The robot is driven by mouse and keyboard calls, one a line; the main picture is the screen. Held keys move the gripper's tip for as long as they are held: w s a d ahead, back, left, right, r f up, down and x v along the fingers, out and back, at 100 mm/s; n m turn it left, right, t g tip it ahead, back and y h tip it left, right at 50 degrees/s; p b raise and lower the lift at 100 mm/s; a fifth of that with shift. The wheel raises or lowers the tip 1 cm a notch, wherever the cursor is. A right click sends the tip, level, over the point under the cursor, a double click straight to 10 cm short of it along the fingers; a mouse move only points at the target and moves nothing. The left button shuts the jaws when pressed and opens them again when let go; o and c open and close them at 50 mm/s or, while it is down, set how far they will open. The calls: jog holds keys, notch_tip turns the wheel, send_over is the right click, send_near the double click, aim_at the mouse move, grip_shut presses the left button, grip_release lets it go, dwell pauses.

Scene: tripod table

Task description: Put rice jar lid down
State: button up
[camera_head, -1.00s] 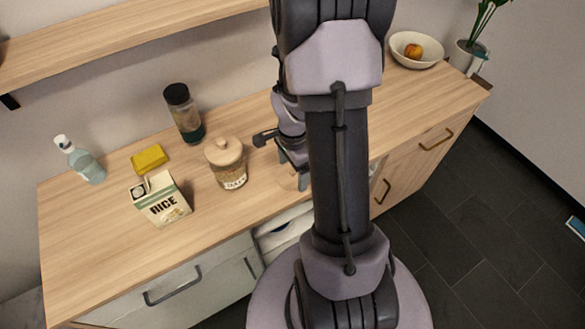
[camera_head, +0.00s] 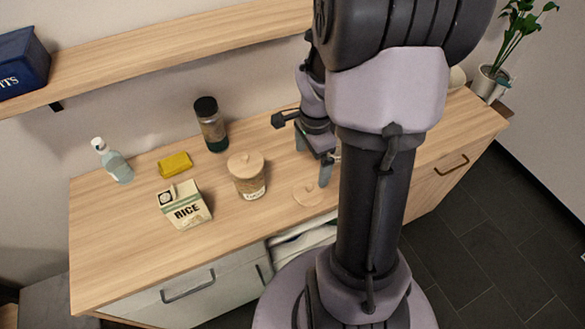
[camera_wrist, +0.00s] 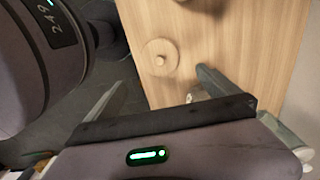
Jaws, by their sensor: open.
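A round, pale wooden lid with a small knob (camera_head: 308,194) lies flat on the wooden counter, right of a jar. It also shows in the wrist view (camera_wrist: 150,68), near the counter edge. My gripper (camera_head: 312,166) is open and empty, apart from the lid, with its fingers behind it in the head view. In the wrist view my gripper (camera_wrist: 157,86) has its fingers spread, with the lid beyond them. The glass jar with tan contents (camera_head: 250,184) stands upright with a wooden top on it. Its label is too small to read.
A rice carton (camera_head: 186,208), a yellow block (camera_head: 175,164), a dark-capped jar (camera_head: 212,130) and a clear bottle (camera_head: 115,164) stand left on the counter (camera_head: 120,250). A shelf (camera_head: 160,57) runs above. A potted plant (camera_head: 490,82) stands at the right. The front left counter is clear.

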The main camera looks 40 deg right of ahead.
jog(key=w+a+r+n+t, duration=0.2)
jog(key=a+r+n, duration=0.3)
jog(key=a+r, duration=0.3)
jog(key=s+a+r+n+t+y, duration=0.1)
jog(key=s+a+r+n+t, duration=0.1)
jog(key=s+a+r+n, duration=0.5)
jog(key=s+a+r+n+t+y, duration=0.1)
jog(key=s+a+r+n+t, duration=0.2)
jog(key=a, duration=0.6)
jog(key=shift+w+f+n+g+b, duration=0.3)
jog(key=shift+f+b, duration=0.55)
jog(key=shift+b, duration=0.2)
jog(key=shift+w+f+n+g+b, duration=0.15)
jog(key=shift+f+n+g+b, duration=0.15)
jog(key=shift+f+b, duration=0.6)
jog(key=shift+r, duration=0.1)
